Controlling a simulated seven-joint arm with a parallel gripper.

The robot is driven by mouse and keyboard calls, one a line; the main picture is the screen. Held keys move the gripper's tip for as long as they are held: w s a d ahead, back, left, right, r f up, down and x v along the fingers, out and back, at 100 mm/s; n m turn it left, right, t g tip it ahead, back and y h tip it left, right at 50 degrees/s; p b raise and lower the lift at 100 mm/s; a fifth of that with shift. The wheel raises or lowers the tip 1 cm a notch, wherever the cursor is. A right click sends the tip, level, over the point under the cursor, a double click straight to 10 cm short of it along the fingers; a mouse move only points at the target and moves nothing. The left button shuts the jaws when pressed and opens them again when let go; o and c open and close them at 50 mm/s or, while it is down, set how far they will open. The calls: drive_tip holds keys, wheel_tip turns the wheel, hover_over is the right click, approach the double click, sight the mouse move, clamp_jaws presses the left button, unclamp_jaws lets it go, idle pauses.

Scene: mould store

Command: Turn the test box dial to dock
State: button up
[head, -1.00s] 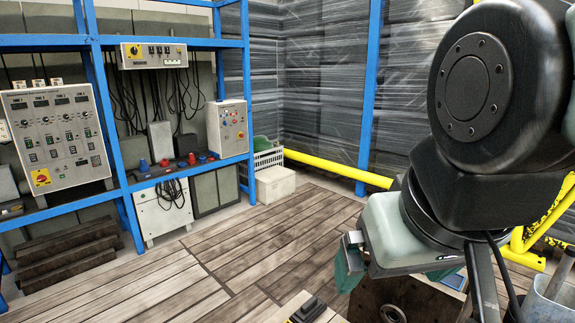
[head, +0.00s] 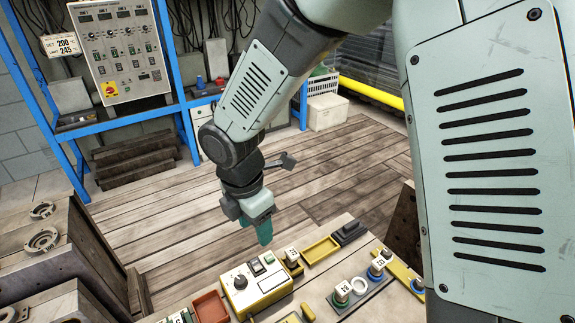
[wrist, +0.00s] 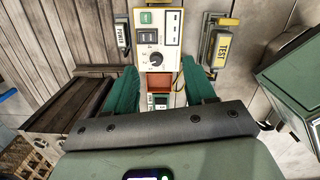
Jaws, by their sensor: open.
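The test box (head: 268,292) is a cream box with a yellow base on the bench at lower centre in the head view. It also shows at top centre in the wrist view (wrist: 173,27). Its dark round dial (head: 240,282) stands on its face, with markings around it in the wrist view (wrist: 156,59). I cannot read the dial's setting. My gripper (head: 262,234) has green fingers and is open and empty. In the head view it appears above and behind the box. In the wrist view the fingers (wrist: 159,68) lie on either side of the dial in the picture, apart from it.
A red tray (head: 211,307) is beside the box, and a yellow tray (head: 320,249) lies behind it. Tagged pieces (head: 343,291) stand to the right. A holder labelled TEST (wrist: 222,46) shows in the wrist view. Dark metal blocks (head: 60,250) stand at left.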

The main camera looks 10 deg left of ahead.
sight(239, 280)
drive_tip(key=s+a+f+n, duration=0.1)
drive_tip(key=f, duration=0.4)
drive_tip(key=a+f+n, duration=0.1)
drive_tip(key=a+f, duration=0.1)
drive_tip(key=f, duration=0.3)
drive_tip(key=s+a+f+n, duration=0.1)
drive_tip(key=f, duration=0.4)
drive_tip(key=shift+s+a+f+n+g, duration=0.15)
drive_tip(key=shift+s+f+n+g, duration=0.15)
drive_tip(key=shift+n+g, duration=0.1)
clamp_jaws()
